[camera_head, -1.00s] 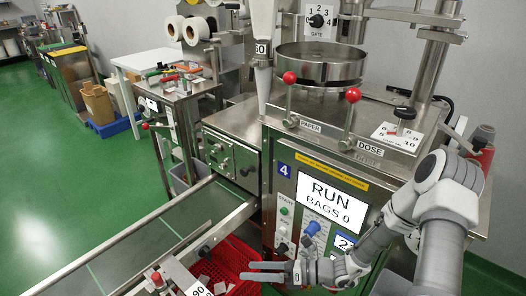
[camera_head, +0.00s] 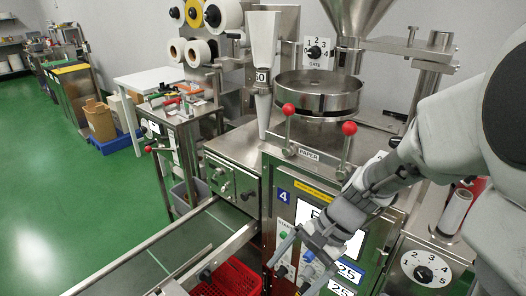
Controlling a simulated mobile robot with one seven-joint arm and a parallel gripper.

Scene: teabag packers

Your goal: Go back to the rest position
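My gripper (camera_head: 288,277) points down and left in front of the packing machine's front panel. Its two fingers are apart with nothing seen between them. My forearm and wrist come in from the right edge, close to the camera, and cover much of the display screen (camera_head: 305,213) and part of the panel. The green start button (camera_head: 282,271) is close to the fingers in the picture; I cannot tell whether they touch anything. The packing machine (camera_head: 236,147) stands upright behind the arm.
Two red-knobbed levers (camera_head: 348,128) stand by the round steel pan (camera_head: 318,92). A dial (camera_head: 425,269) is at lower right. A conveyor (camera_head: 160,255) runs to the lower left beside a red crate (camera_head: 232,280). Open green floor (camera_head: 60,190) lies left.

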